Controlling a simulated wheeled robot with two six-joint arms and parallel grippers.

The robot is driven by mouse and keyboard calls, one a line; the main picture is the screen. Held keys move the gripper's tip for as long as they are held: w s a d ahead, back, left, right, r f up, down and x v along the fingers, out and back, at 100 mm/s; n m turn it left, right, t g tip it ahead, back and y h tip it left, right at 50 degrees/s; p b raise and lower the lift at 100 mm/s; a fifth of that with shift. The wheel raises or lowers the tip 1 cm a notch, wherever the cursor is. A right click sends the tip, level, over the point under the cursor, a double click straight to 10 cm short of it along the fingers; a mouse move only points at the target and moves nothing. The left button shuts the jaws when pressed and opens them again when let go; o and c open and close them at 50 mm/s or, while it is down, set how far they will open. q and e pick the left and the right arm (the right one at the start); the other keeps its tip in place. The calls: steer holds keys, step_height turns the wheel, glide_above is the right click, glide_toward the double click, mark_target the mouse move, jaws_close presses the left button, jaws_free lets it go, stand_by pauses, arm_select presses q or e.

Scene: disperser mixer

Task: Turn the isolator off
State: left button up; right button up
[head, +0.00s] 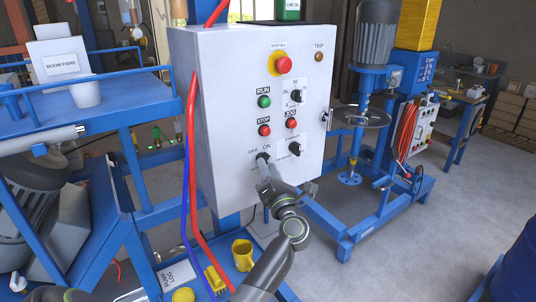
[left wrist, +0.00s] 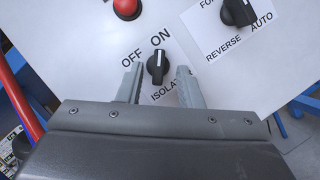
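The isolator knob (left wrist: 157,69) is a black rotary switch on the white control panel (head: 222,110), below the OFF and ON labels. In the left wrist view its white pointer line points up towards ON. In the head view the knob is largely hidden by my left gripper (head: 264,163), which reaches the panel's lower left. My left gripper also shows in the left wrist view (left wrist: 158,84), open, with one finger on either side of the knob. Gaps show between the fingers and the knob. My right gripper is not seen.
A red stop button (head: 264,130) and green run button (head: 264,102) sit above the knob. A FORWARD/REVERSE/AUTO selector (head: 295,149) is close on the right. Red and blue hoses (head: 190,150) run down the panel's left side. A blue mixer stand (head: 372,195) stands at the right.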

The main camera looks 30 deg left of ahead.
arm_select(q)
steer(key=shift+x, duration=0.75)
steer(key=shift+s+d+r, duration=0.1)
steer(key=shift+s, duration=0.05)
steer(key=shift+c, duration=0.6)
jaws_close()
steer(key=shift+w+d+n+g+y+b, duration=0.15)
steer(key=shift+n+g+y+b, duration=1.05)
steer(key=shift+n+b, duration=3.1)
steer(key=shift+w+a+n+g+y+b, duration=0.1)
steer(key=shift+w+n+g+y+b, duration=0.1)
steer(key=shift+n+g+b, duration=3.05)
steer(key=shift+w+d+n+g+y+b, duration=0.15)
steer(key=shift+n+g+y+b, duration=0.55)
steer(key=shift+n+b, duration=4.6)
steer(key=shift+m+b, duration=1.25)
